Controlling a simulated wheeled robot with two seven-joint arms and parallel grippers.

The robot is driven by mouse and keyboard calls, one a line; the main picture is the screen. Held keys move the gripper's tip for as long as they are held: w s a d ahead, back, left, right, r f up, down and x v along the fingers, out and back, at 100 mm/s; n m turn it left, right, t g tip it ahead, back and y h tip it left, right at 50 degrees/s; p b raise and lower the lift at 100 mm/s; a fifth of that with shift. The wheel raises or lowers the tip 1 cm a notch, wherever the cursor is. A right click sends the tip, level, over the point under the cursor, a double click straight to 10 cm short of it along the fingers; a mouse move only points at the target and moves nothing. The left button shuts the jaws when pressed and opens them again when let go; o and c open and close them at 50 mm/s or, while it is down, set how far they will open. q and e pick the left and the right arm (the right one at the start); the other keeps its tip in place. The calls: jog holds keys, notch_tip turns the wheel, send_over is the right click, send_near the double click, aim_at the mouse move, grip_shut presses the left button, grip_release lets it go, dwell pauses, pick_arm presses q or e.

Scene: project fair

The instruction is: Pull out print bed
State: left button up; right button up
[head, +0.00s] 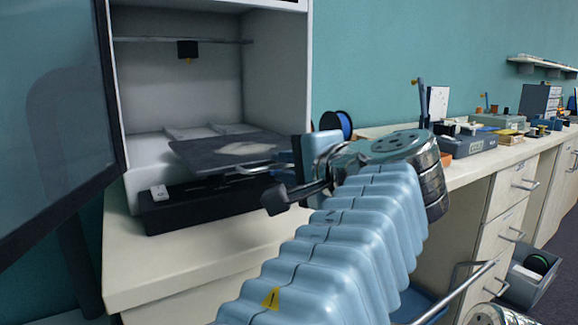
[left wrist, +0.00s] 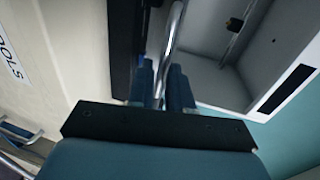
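The print bed (head: 225,150) is a flat dark grey plate with a lighter patch, at the open front of the white printer (head: 180,85). A curved metal handle (head: 255,169) is at its front right. My left gripper (head: 285,162) is at this handle, partly hidden by its own wrist in the head view. In the left wrist view the handle (left wrist: 174,35) runs between the two blue fingers (left wrist: 163,85), which stand close together with the bar filling the narrow gap. My right gripper does not show.
The printer's dark door (head: 55,110) stands open at the left. A black box-like base (head: 205,203) lies below the bed on the pale counter (head: 215,245). A blue spool (head: 336,123) and a grey tray (head: 472,143) stand to the right. Drawers with bar handles line the counter front.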

pick_arm(q)
jog(key=v, duration=1.3)
jog(key=shift+s+d+r, duration=0.15)
jog(key=shift+s+d, duration=0.05)
jog(key=shift+s, duration=0.15)
